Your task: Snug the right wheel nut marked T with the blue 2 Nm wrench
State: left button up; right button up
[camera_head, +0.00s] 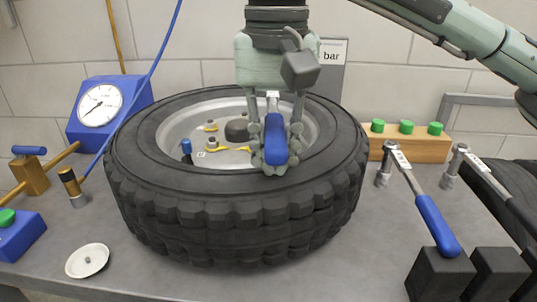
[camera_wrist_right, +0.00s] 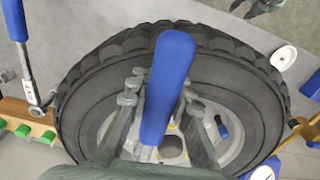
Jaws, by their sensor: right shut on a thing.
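The tyre (camera_head: 240,205) lies flat on the bench with its pale rim (camera_head: 172,128) facing up. Wheel nuts show inside the rim, one at the rear (camera_head: 211,127) and one nearer (camera_head: 212,143), with yellow pointers beside them. A small white label (camera_head: 200,154) is too small to read. My right gripper (camera_head: 276,150) is shut on the blue handle of a wrench (camera_head: 275,128) above the right part of the rim. In the wrist view the blue handle (camera_wrist_right: 168,85) runs between the fingers. The wrench's socket and any nut under it are hidden. My left gripper is out of view.
Another blue-handled wrench (camera_head: 436,225) and a dark-handled wrench (camera_head: 485,180) lie at right, by black blocks (camera_head: 440,275). A wooden block (camera_head: 415,145) with green knobs stands behind. A blue gauge (camera_head: 75,130), a brass tool (camera_head: 72,185) and a white dish (camera_head: 88,260) are at left.

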grip_shut()
jog(key=shift+r, duration=0.2)
jog(key=shift+r, duration=0.2)
jog(key=shift+r, duration=0.25)
dwell(0.6)
jog(key=shift+r+p, duration=0.3)
jog(key=shift+r, duration=0.1)
jog(key=shift+r, duration=0.3)
dwell(0.4)
